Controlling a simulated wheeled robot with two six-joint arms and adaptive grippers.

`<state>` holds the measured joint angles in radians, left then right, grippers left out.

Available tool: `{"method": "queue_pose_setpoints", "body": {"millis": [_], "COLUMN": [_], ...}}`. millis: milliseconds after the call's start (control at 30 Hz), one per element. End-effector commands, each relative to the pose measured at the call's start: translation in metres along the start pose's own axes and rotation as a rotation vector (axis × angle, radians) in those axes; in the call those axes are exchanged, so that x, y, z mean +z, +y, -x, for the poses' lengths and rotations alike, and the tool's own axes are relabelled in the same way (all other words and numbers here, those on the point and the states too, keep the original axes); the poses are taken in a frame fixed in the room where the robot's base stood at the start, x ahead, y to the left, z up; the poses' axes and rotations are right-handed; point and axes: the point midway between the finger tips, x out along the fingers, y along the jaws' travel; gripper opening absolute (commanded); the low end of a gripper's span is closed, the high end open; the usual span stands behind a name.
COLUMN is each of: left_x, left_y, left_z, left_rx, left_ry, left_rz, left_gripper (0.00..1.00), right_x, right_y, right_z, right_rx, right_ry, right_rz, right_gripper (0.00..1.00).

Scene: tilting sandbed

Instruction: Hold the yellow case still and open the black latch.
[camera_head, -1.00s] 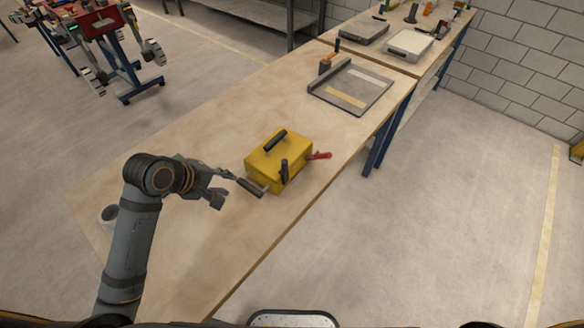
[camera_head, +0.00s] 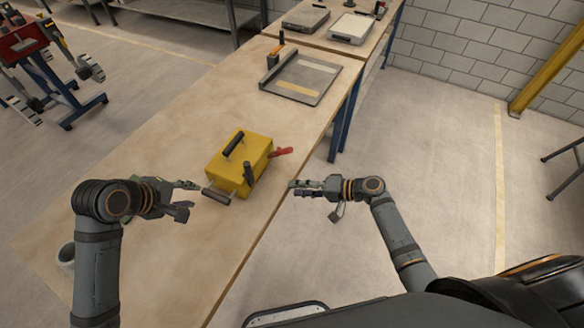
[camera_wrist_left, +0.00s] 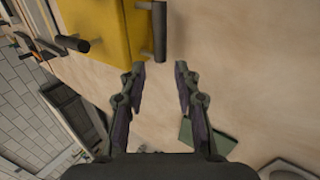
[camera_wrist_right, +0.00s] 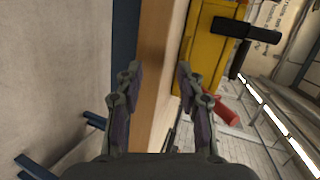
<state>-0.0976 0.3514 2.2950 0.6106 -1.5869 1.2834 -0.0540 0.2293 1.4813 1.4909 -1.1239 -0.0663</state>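The yellow case (camera_head: 226,163) stands on the wooden bench near its right edge; it also shows in both the left wrist view (camera_wrist_left: 100,18) and the right wrist view (camera_wrist_right: 207,48). A black handle (camera_head: 233,143) is on its top. An upright black bar (camera_head: 248,173), perhaps the latch, is on its near side, and shows in the right wrist view (camera_wrist_right: 250,29). A dark grey cylinder (camera_head: 216,195) sticks out at the near left. A red handle (camera_head: 282,152) is at the right. My left gripper (camera_head: 193,196) is open, empty, left of the grey cylinder. My right gripper (camera_head: 293,188) is open, empty, right of the case.
A grey tray-like board (camera_head: 302,78) lies farther back on the bench (camera_head: 150,165). A round container (camera_head: 66,254) stands at the bench's left edge. The bench around the case is mostly clear. The floor (camera_head: 400,140) right of the bench is open.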

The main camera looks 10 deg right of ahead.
Motion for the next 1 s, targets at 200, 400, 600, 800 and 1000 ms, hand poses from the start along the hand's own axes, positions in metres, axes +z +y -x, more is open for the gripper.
{"method": "queue_pose_setpoints", "body": {"millis": [200, 400, 600, 800, 1000], "left_x": [0.0, 0.0, 0.0, 0.001, 0.001], "left_y": [0.0, 0.0, 0.0, 0.001, 0.0], "left_z": [0.0, 0.0, -0.007, -0.043, -0.082], "left_rx": [0.0, 0.0, 0.003, 0.003, 0.0], "left_ry": [0.0, 0.0, -0.002, -0.005, -0.003], "left_rz": [0.0, 0.0, 0.005, 0.008, 0.003], "left_gripper": [0.32, 0.32, 0.32, 0.32, 0.32], "right_x": [0.005, 0.011, 0.011, 0.011, 0.011], "right_y": [-0.099, -0.126, -0.127, -0.126, -0.126], "right_z": [0.015, 0.022, 0.022, 0.022, 0.022], "right_rx": [-0.236, -0.306, -0.307, -0.306, -0.306], "right_ry": [-0.101, -0.138, -0.138, -0.137, -0.137], "right_rz": [0.082, 0.107, 0.107, 0.107, 0.106], "right_gripper": [0.38, 0.38, 0.38, 0.38, 0.38]}}
